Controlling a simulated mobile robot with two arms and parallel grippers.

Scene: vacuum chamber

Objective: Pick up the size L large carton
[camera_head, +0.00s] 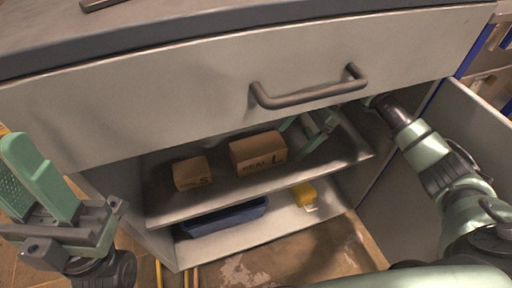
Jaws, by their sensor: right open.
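The large carton (257,153) is a brown box marked L, sitting on the cabinet's upper shelf. My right gripper (300,135) is inside the cabinet, open, just right of this carton. Its green fingers are near the carton's right end and partly shaded by the drawer above; I cannot tell whether they touch it. A smaller brown carton (191,173) marked S sits on the same shelf to the left. My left gripper (38,175) is outside the cabinet at the far left, with its green fingers pointing up; its opening is unclear.
A closed drawer with a dark handle (309,92) overhangs the shelf (222,204). Below are a blue tray (226,216) and a yellow object (304,195). The open cabinet door (466,122) stands right of my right arm.

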